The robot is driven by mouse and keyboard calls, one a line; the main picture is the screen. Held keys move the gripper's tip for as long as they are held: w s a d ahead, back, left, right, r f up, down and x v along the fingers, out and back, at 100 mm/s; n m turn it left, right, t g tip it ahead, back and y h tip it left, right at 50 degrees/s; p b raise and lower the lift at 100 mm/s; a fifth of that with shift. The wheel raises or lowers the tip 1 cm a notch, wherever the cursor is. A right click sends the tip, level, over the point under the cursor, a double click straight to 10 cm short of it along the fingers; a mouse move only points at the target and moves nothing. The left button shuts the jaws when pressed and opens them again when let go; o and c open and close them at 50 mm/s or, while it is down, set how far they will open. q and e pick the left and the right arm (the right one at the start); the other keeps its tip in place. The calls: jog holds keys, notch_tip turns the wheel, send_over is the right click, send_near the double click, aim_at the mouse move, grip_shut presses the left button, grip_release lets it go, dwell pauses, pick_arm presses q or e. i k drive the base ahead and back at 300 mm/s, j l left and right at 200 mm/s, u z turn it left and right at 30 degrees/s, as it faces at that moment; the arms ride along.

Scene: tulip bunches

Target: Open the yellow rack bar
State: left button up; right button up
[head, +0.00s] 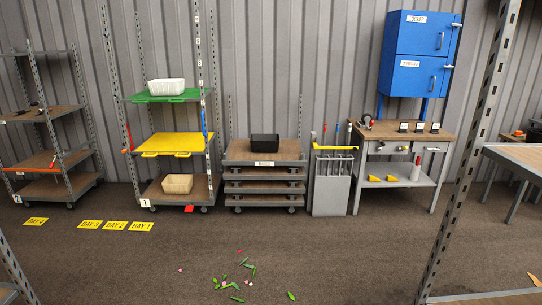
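A yellow bar (336,147) runs level across the front of the grey tool rack (331,190), near its top. The bar's left end bends upward. Several upright handles with coloured tips stand in the rack behind the bar. It looks closed across them, but a latch or hinge is too small to make out. Neither of my grippers is in the head view.
A shelf cart with a yellow shelf (172,142) and a low grey cart (264,150) stand left of the rack. A workbench (402,131) stands right of it. Green leaves (250,266) lie on the floor in front. A perforated post (470,150) rises in the right foreground.

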aim_at(316, 147)
jog(key=i+z, duration=0.1)
jog(key=i, duration=1.15)
jog(key=i+j+z, duration=0.1)
jog(key=i, duration=1.2)
jog(key=i+l+z, duration=0.15)
jog(key=i, duration=0.4)
jog(key=i+l+z, duration=0.15)
jog(key=i+l, duration=0.15)
jog(key=i, duration=0.25)
jog(key=i+l+z, duration=0.1)
jog(key=i, duration=0.45)
jog(key=i+l, duration=0.25)
